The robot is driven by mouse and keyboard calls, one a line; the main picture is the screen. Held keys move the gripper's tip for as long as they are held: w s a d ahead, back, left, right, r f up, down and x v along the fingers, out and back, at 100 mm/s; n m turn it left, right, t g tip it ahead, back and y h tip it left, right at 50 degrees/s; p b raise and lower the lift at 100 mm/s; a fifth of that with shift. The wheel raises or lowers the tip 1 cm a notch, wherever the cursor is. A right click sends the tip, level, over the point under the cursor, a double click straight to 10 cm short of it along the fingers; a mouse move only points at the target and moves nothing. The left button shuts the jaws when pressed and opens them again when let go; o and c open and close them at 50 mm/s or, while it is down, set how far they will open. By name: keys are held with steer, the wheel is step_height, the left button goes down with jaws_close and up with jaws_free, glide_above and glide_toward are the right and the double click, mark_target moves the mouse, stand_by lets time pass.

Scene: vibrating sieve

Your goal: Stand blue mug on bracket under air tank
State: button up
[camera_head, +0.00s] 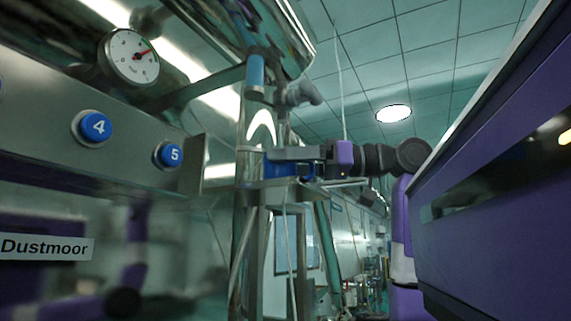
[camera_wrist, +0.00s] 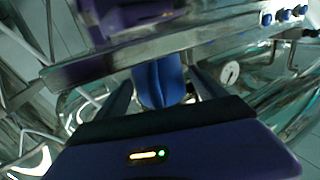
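The blue mug (camera_head: 276,169) is at the metal bracket (camera_head: 284,190) under the shiny air tank (camera_head: 262,28) in the head view. Its lower edge is close to the bracket plate; I cannot tell whether it rests on it. My gripper (camera_head: 288,155) reaches in from the right, level, and hides part of the mug. The mug's base and far side are hidden.
A tap with a blue sleeve (camera_head: 256,72) hangs from the tank just above the mug. A panel with blue buttons (camera_head: 95,127) and a pressure gauge (camera_head: 132,56) stand to the left. A purple machine body (camera_head: 500,210) fills the right side. Thin metal legs stand below the bracket.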

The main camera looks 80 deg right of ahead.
steer(key=shift+r, duration=0.3)
steer(key=s+d+b, duration=0.2)
steer(key=s, duration=0.9)
steer(key=shift+s+f, duration=0.15)
steer(key=shift+s, duration=0.25)
